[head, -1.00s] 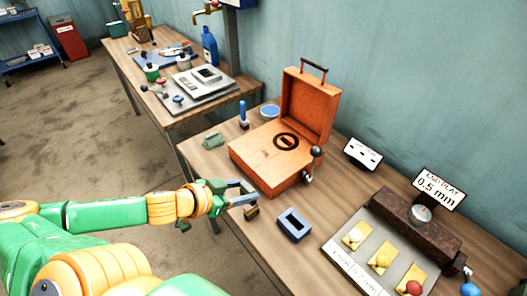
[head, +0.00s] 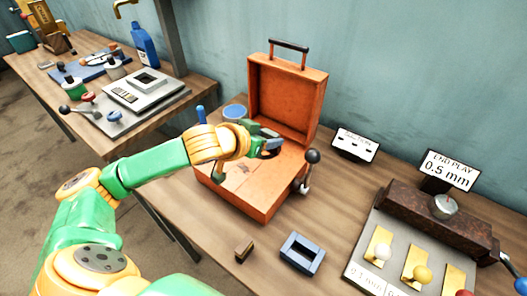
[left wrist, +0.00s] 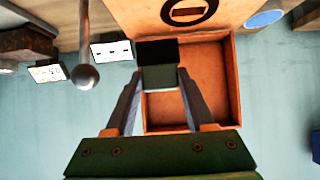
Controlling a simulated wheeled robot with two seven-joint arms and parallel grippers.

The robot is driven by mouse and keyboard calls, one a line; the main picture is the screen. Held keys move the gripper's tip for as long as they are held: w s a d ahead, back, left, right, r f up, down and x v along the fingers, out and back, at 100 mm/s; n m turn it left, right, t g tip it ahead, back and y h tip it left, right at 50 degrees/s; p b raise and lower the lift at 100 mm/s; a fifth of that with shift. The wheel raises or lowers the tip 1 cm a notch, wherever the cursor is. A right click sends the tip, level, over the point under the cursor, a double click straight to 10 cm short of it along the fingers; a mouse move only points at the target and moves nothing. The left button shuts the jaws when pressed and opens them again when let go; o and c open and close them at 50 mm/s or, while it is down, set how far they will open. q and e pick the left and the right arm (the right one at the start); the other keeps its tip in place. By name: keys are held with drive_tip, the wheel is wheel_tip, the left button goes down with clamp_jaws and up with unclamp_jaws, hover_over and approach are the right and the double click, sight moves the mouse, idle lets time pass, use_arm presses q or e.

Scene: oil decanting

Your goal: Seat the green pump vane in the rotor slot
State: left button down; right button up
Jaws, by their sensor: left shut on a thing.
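My left gripper (head: 272,148) is over the open orange box (head: 245,196), above its flat top face. In the left wrist view the gripper (left wrist: 160,85) is shut on a small block, the green pump vane (left wrist: 160,78), which looks dark grey-green with a black face. The rotor (left wrist: 190,9) shows there as a black ring with a slot in the box's face, cut by the upper picture edge. The vane is apart from the slot in that view. In the head view my gripper and wrist hide the rotor. The right gripper is not in view.
A ball-ended lever (head: 311,158) stands at the box's right side, and the raised lid (head: 288,100) behind. A blue-grey frame (head: 302,254) and a small brown block (head: 244,249) lie in front. A blue dish (head: 235,112) and gauge bench (head: 430,225) are nearby.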

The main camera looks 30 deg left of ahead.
sight(264, 131)
use_arm(q)
drive_tip(key=w+a, duration=0.2)
drive_tip(key=shift+w+f+p, duration=0.3)
drive_tip(key=shift+f+p, duration=0.05)
drive_tip(key=shift+f, duration=0.05)
drive_tip(key=w+a+f, duration=0.1)
drive_tip(key=f, duration=0.1)
drive_tip(key=w+a+f, duration=0.1)
drive_tip(key=f, duration=0.1)
drive_tip(key=w+a+f, duration=0.1)
drive_tip(key=w+f, duration=0.1)
drive_tip(key=shift+f, duration=0.1)
wheel_tip(264, 131, down, 3)
drive_tip(key=shift+s+d+r+p, duration=0.1)
drive_tip(key=shift+r+p, duration=0.05)
drive_tip(key=shift+p, duration=0.2)
drive_tip(key=shift+f, duration=0.35)
drive_tip(key=shift+c, duration=1.3)
unclamp_jaws()
drive_tip(key=shift+r, duration=0.1)
